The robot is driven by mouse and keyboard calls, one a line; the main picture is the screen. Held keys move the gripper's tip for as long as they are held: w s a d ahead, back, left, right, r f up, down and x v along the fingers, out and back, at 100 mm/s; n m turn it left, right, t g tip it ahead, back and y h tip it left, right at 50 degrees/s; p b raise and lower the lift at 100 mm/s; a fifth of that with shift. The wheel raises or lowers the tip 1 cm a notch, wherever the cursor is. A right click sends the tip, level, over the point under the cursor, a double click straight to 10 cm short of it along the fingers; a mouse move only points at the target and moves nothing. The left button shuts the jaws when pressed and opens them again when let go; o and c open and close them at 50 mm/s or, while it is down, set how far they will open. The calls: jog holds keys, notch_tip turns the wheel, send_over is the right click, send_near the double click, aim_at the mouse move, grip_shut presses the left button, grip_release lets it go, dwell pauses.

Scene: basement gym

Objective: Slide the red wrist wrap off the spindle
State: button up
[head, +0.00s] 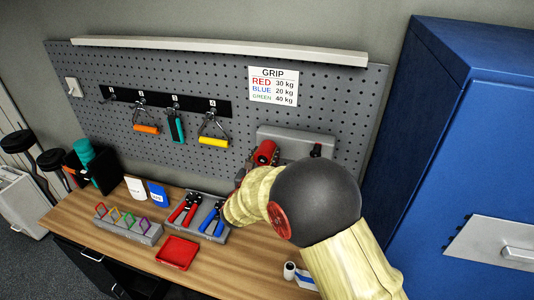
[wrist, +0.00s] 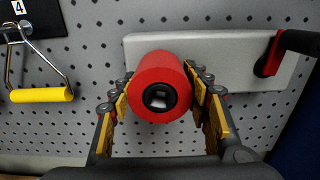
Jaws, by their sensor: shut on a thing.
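The red wrist wrap (wrist: 160,64) is a thick red roll with a dark core, seen end-on in the wrist view. The spindle (wrist: 159,97) shows only as a light end inside that core; the rest is hidden. The wrap also shows in the head view (head: 264,152), in front of the grey plate (head: 290,140) on the pegboard. My gripper (wrist: 160,92) is shut on the wrap, with one finger against each side. In the head view my arm hides most of the gripper.
A red and black crank-like part (wrist: 272,55) sits right of the wrap on the plate. A yellow handle (wrist: 41,95) hangs at the left. A blue cabinet (head: 440,130) stands at the right.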

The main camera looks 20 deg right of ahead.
jog(key=shift+c, duration=0.8)
jog(key=v, duration=0.9)
jog(key=shift+s+a, duration=0.2)
jog(key=shift+s, duration=0.1)
dwell(0.5)
